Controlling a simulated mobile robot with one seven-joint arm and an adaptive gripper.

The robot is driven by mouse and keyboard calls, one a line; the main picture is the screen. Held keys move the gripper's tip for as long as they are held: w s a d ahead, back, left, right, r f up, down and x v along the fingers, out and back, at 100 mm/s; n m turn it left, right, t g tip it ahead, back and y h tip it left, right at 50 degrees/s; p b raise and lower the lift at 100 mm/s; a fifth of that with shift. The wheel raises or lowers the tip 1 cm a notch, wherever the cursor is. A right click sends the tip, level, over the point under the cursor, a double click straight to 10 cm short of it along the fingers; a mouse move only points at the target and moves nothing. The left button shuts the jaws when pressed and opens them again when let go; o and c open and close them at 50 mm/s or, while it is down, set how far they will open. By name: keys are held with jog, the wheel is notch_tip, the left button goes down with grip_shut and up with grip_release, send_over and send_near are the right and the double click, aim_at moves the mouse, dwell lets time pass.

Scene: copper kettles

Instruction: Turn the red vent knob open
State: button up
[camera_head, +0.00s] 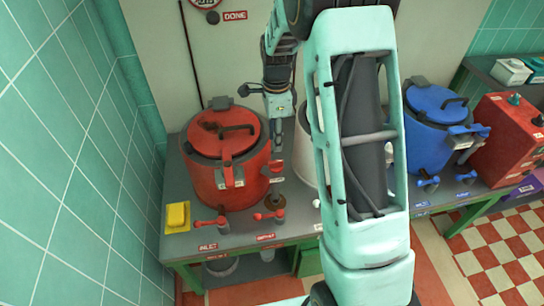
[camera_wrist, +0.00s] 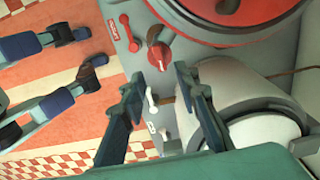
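The red kettle (camera_head: 208,184) stands on the grey bench at left, its red lid (camera_head: 200,141) shut. At its front are a red lever (camera_head: 210,222) and a second red handle (camera_head: 265,216). The wrist view shows a red lever (camera_wrist: 130,34) and a larger round red knob (camera_wrist: 160,54) beside the kettle. I cannot tell from the labels which is the vent knob. My gripper (camera_wrist: 157,82) is open and empty, its fingers pointing toward the bench and apart from the red knob. In the head view my gripper (camera_head: 278,143) hangs just right of the red kettle.
A white kettle (camera_wrist: 262,130) is right beside my gripper, partly hidden by my arm in the head view. A blue kettle (camera_head: 432,148) and red box (camera_head: 505,140) stand at right. A yellow block (camera_head: 177,215) lies at the bench's left corner. The tiled wall bounds the left.

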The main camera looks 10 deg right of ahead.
aim_at(276, 161)
notch_tip(276, 161, down, 10)
jog(key=shift+d+r+p, duration=0.1)
jog(key=shift+r+p, duration=0.15)
jog(key=shift+p, duration=0.1)
grip_shut()
